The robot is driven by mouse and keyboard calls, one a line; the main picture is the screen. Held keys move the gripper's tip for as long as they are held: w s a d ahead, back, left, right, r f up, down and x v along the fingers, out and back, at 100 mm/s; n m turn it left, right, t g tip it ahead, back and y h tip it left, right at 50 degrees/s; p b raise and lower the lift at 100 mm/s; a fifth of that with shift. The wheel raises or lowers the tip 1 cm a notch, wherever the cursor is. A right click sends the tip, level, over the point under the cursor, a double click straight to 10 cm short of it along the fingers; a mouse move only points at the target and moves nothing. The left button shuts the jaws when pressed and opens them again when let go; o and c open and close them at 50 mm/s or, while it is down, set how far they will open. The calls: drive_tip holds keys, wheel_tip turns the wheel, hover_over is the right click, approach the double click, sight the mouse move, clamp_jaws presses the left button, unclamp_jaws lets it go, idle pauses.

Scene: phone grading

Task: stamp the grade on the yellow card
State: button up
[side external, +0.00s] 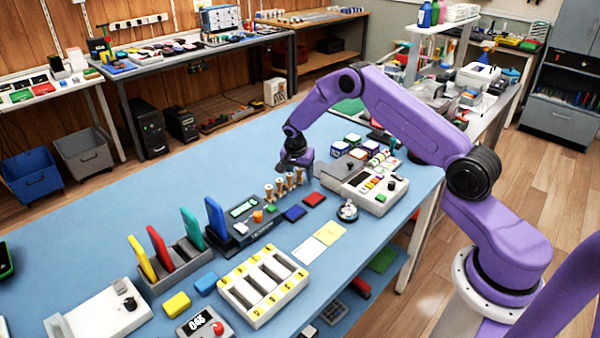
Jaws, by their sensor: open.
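The yellow card (330,233) lies flat on the blue table, beside a pale card (308,251). Several stamps with wooden handles (269,191) stand in a row behind the cards. A blue pad (294,213) and a red pad (314,199) lie between the stamps and the cards; they look like ink pads. My gripper (291,166) is open, close to the far right end of the stamp row. Its fingers are small and dark here, and I cannot tell whether they touch a stamp handle. I see no mark on the yellow card at this size.
A grey device with buttons (372,180) stands right of the stamps, with a bell (347,211) in front. A dark console (241,222) and a rack holding red, yellow and teal phones (170,275) stand left. A white slotted tray (262,288) is in front.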

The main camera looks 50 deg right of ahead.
drive_tip(key=v, duration=1.6)
drive_tip(key=s+a+r+n+y, duration=0.1)
drive_tip(key=s+a+r+n, duration=0.6)
drive_tip(key=a, duration=0.4)
drive_tip(key=s+a+r+n+y, duration=0.15)
drive_tip(key=s+n, duration=0.25)
drive_tip(key=s, duration=0.4)
drive_tip(key=s+a+n, duration=0.3)
drive_tip(key=s+n, duration=0.1)
drive_tip(key=s, duration=0.4)
drive_tip(key=s+a+n, duration=0.2)
drive_tip(key=s+n, duration=0.2)
drive_tip(key=s, duration=0.3)
drive_tip(key=s+d+n+g, duration=0.1)
drive_tip(key=s+d+n, duration=0.2)
drive_tip(key=s+n, duration=0.4)
drive_tip(key=s+y, duration=0.1)
drive_tip(key=s, duration=0.5)
drive_tip(key=shift+s+f, duration=0.15)
drive_tip(key=shift+f, duration=0.15)
drive_tip(key=shift+d, duration=0.1)
